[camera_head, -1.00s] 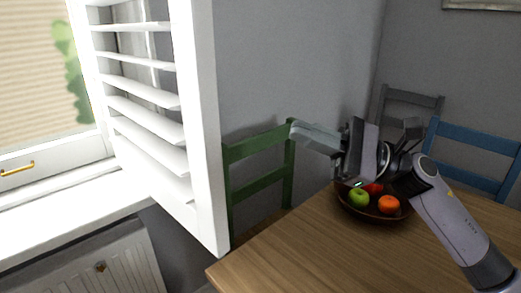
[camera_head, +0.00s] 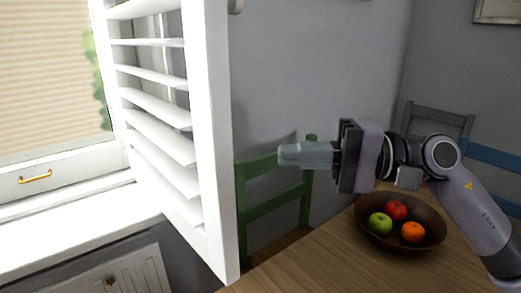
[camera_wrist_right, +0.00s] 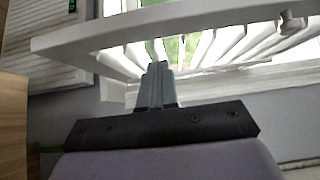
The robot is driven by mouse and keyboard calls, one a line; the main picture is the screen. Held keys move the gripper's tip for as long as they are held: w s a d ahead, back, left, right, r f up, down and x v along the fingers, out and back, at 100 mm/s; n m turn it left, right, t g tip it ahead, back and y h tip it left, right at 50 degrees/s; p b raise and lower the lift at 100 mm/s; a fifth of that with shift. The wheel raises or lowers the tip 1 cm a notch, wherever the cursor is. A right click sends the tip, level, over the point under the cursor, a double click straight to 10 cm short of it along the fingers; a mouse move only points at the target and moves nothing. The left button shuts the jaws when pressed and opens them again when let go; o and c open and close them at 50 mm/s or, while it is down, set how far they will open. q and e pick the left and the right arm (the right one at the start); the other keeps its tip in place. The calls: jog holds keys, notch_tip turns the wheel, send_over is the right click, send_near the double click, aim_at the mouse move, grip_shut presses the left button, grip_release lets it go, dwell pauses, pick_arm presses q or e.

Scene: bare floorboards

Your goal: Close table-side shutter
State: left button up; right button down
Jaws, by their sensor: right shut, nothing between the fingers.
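The white louvred shutter (camera_head: 213,150) stands swung open from the window, its free edge toward the table. It also shows in the right wrist view (camera_wrist_right: 180,25), spread across the top of the picture in front of the window. My right gripper (camera_head: 284,154) is shut and empty. It points left toward the shutter's free edge, with a visible gap between them in the head view. In the right wrist view its fingers (camera_wrist_right: 156,72) point at the shutter. My left gripper is in no view.
The wooden table (camera_head: 330,270) holds a brown bowl (camera_head: 375,238) of fruit below my right arm. A green chair (camera_head: 262,200) stands behind the table, near the shutter. A radiator (camera_head: 135,280) sits under the window sill (camera_head: 70,235).

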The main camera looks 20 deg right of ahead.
jog(key=a+p, duration=0.2)
jog(key=a, duration=0.4)
jog(key=shift+s, duration=0.4)
